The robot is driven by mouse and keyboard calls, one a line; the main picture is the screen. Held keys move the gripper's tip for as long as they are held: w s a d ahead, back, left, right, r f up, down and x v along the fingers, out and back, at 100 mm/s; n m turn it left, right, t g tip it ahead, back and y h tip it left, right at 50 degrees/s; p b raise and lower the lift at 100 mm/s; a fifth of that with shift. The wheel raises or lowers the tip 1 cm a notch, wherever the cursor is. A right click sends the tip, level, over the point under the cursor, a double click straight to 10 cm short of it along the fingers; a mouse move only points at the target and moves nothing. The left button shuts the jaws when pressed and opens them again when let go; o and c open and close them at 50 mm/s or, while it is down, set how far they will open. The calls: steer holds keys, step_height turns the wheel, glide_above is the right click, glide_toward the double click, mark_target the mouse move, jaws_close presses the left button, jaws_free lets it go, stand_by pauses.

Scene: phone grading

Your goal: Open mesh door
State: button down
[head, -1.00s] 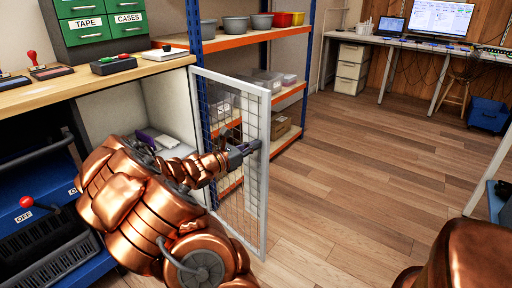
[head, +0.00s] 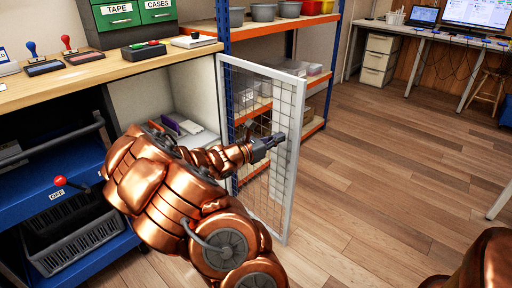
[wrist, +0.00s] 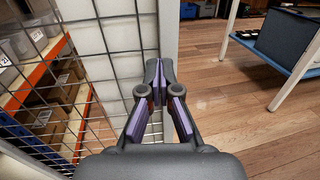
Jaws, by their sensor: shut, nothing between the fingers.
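The mesh door (head: 293,150), a white frame with wire grid, stands swung out from the light grey cabinet (head: 150,97), whose opening is exposed. My gripper (head: 280,139) is in front of the mesh, close to the frame's free upright. In the wrist view my gripper (wrist: 158,95) is shut and empty, its purple-padded fingers pointing toward the white upright of the mesh door (wrist: 168,35). I cannot tell whether the fingertips touch the door. My arm hides the lower part of the cabinet opening.
A blue-and-orange shelf rack (head: 222,30) with bins and boxes stands behind the door. A wooden worktop (head: 60,88) with stamps and green drawers (head: 130,14) is at left. Wooden floor (head: 390,180) is clear to the right. A desk (head: 430,35) stands at the back.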

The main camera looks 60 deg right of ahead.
steer(key=s+p+v, duration=0.1)
steer(key=p+v, duration=0.1)
steer(key=v, duration=0.8)
steer(key=shift+w+a, duration=0.15)
steer(key=shift+a, duration=0.45)
steer(key=s+a+r+m+y+p, duration=0.3)
steer(key=s+a+r+m+p, duration=0.15)
steer(key=a+r+p, duration=0.2)
steer(key=s+a+r+m+y+p, duration=0.4)
steer(key=a+r+m+p, duration=0.15)
steer(key=r+p, duration=0.2)
steer(key=s+a+r+m+t+y+p, duration=0.1)
steer(key=a+r+y+p, duration=0.2)
steer(key=a, duration=0.7)
steer(key=s+a+r+m+t+y+p, duration=0.1)
steer(key=a+r+t+y+p, duration=0.1)
steer(key=a+r+p, duration=0.5)
steer(key=s+a+r+m+t+y+p, duration=0.1)
steer(key=a+r+y+p, duration=0.3)
steer(key=a, duration=0.8)
steer(key=shift+s+a+r+t+y+p, duration=0.35)
steer(key=shift+r+t+p, duration=0.35)
steer(key=shift+p, duration=0.5)
steer(key=shift+a, duration=0.15)
